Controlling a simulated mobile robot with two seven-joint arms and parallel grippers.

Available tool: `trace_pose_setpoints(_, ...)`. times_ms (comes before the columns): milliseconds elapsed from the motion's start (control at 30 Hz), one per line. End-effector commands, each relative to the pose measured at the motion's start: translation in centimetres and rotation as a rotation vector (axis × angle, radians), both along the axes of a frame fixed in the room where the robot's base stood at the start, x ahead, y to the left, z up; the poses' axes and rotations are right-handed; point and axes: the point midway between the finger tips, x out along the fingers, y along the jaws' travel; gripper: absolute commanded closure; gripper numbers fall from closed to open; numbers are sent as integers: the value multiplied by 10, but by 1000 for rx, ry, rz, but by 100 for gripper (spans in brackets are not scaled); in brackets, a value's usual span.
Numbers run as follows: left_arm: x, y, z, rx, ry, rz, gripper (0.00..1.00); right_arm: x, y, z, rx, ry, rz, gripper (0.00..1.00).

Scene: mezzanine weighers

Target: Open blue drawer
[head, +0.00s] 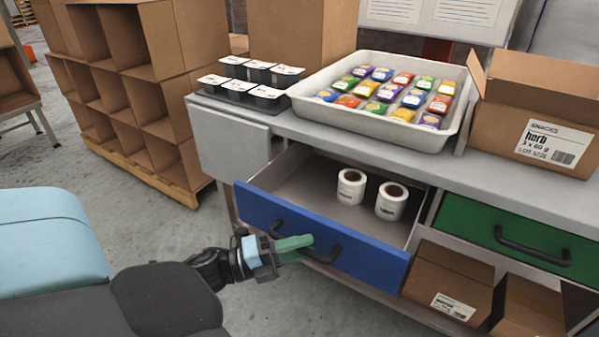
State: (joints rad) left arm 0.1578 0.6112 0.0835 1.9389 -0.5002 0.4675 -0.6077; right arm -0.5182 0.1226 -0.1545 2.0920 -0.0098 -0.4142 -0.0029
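The blue drawer (360,255) is pulled out from under the workbench, its inside showing. Two white label rolls, one on the left (351,187) and one on the right (391,201), stand upright in it. A dark bar handle (326,256) is on its front. My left gripper (300,246), with green fingers, is at the left part of this handle. The fingers are close together and look shut on the bar, partly hiding it. My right gripper is not in view.
The bench (308,134) carries black cups (268,97), a white tray (390,130) of colourful packets and a snack carton (530,115). A green drawer (480,220) is shut at the right. Cartons (447,282) sit below. Stacked cardboard bins (145,100) stand left; floor between is clear.

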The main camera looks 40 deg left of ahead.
Motion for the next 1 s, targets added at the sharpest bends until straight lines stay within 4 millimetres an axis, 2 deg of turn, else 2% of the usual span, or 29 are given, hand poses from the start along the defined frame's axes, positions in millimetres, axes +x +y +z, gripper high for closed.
trace_pose_setpoints(267, -5, 3, -2, 0, 2, 0, 64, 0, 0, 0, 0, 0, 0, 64)
trace_pose_setpoints(700, -56, 35, -10, -1, 3, 1, 64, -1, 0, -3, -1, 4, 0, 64)
trace_pose_setpoints(1000, -66, 41, -11, 0, 0, 0, 64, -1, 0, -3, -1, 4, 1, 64)
